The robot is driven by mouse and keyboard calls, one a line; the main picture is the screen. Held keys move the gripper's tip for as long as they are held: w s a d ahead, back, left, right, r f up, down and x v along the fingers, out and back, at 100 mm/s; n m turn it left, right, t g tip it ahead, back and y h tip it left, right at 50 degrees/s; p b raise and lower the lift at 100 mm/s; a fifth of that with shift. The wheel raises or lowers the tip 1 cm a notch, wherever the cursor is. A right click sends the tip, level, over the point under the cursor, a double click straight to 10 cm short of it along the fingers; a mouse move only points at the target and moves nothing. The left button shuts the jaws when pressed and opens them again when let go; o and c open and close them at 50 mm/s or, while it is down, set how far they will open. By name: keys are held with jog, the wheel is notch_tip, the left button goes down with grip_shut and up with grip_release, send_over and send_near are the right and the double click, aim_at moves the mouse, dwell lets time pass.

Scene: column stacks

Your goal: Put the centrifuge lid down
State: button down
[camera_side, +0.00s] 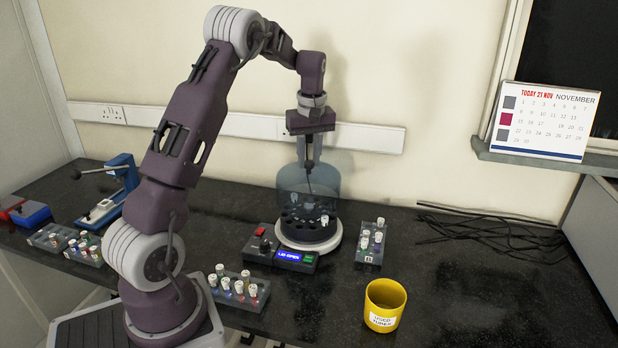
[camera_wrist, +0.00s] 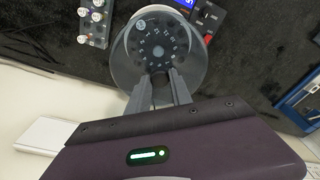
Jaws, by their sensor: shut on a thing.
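The centrifuge (camera_side: 308,240) stands on the dark bench. It has a pale round base and a dark rotor with holes, and a few white-capped columns show in it. Its lid (camera_side: 322,188) is a clear bluish cover standing raised above and behind the rotor. My gripper (camera_side: 309,170) points down and is shut on the lid near its upper part; the exact contact is hard to see. The control panel (camera_side: 288,257) in front reads "LID OPEN". In the wrist view the fingers (camera_wrist: 161,76) reach toward the lid, and the rotor (camera_wrist: 157,44) shows through it.
A rack of columns (camera_side: 370,244) stands close to the right of the centrifuge. A yellow used-tubes cup (camera_side: 384,304) is at front right, with another rack (camera_side: 240,290) at front left. Black cables (camera_side: 490,232) lie at right. The wall is close behind.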

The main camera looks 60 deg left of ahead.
aim_at(311, 175)
jog(key=shift+r, duration=0.65)
notch_tip(311, 175, up, 4)
jog(key=shift+r, duration=0.2)
jog(key=s+d+m, duration=0.1)
jog(key=s+d, duration=0.5)
jog(key=d, duration=0.6)
jog(key=s+d, duration=0.5)
jog(key=d, duration=0.6)
notch_tip(311, 175, down, 18)
jog(key=shift+f, duration=0.2)
